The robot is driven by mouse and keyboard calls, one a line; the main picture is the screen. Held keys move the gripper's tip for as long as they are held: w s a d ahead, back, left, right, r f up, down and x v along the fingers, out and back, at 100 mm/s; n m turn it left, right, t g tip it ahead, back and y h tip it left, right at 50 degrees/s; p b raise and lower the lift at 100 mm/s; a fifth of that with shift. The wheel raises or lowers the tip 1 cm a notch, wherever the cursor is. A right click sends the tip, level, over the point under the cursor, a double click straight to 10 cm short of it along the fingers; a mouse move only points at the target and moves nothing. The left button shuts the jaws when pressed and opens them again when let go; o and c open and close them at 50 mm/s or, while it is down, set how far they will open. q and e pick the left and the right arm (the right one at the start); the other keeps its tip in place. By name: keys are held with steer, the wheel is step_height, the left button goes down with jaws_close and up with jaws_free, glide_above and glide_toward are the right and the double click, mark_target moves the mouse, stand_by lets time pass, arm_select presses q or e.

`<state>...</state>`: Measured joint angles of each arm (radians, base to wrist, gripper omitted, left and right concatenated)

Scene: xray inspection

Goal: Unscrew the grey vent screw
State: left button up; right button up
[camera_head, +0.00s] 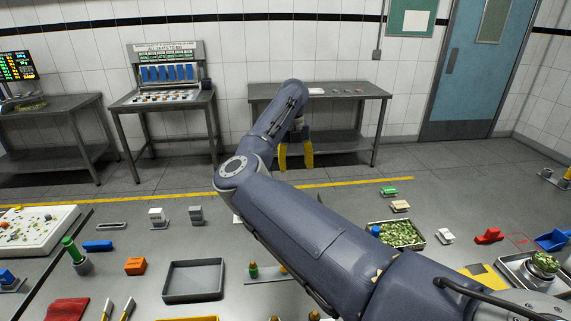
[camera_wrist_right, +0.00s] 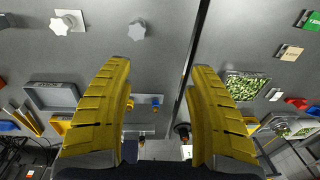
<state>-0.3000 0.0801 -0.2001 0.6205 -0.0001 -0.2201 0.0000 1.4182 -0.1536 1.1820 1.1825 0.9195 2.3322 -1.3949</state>
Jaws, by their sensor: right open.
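A grey star-shaped knob, which looks like the vent screw (camera_wrist_right: 137,30), shows at the top of the right wrist view on the grey bench. A white star-shaped knob (camera_wrist_right: 67,22) on a white plate stands to its left. In the head view my right arm seems to hide the grey knob. My right gripper (camera_head: 296,155) hangs above the bench's far side with its yellow fingers pointing down. In the right wrist view the right gripper (camera_wrist_right: 163,105) is open, with nothing held. The grey knob lies beyond the fingertips, apart from them. My left gripper is not in view.
A grey tray (camera_head: 193,262) lies on the bench at left of centre. White (camera_head: 157,217) and grey (camera_head: 196,215) blocks stand behind it. An orange block (camera_head: 135,266) lies left of it. A tray of green pieces (camera_head: 400,234) sits right of my arm.

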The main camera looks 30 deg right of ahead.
steer(key=shift+n+t, duration=0.3)
steer(key=shift+n, duration=0.3)
steer(key=a+f, duration=0.1)
steer(key=f, duration=0.4)
steer(key=w+a+f, duration=0.1)
steer(key=f, duration=0.5)
steer(key=w+a+f, duration=0.1)
steer(key=f, duration=0.4)
steer(key=shift+a+f, duration=0.15)
steer(key=shift+f, duration=0.25)
steer(key=shift+o, duration=0.2)
jaws_close()
